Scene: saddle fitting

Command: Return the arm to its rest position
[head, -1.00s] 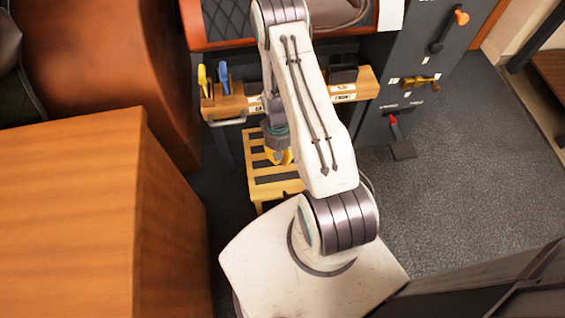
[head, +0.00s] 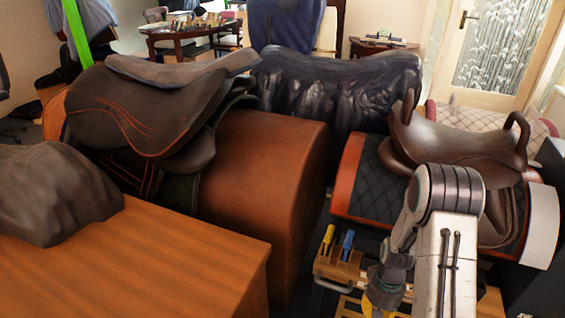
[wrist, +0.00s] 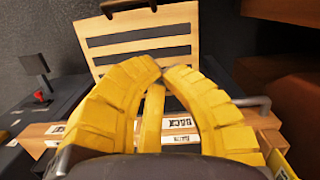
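My arm shows at the lower right of the head view, its white link (head: 445,265) rising to a dark, ringed elbow. My gripper (wrist: 163,68) has ribbed yellow fingers that curve together at their tips in the wrist view, with nothing between them. In the head view the yellow fingers show partly at the bottom edge, below the dark wrist (head: 388,278). The gripper hangs down beside the white link, in front of the wooden tool shelf (head: 335,268). The arm's base is out of view.
A slatted wooden rack (wrist: 140,45) lies beyond the fingertips in the wrist view. A brown saddle (head: 460,145) sits on a padded stand behind my arm. A dark saddle (head: 150,110) rests on a brown form at left. A wooden block (head: 130,260) fills the lower left.

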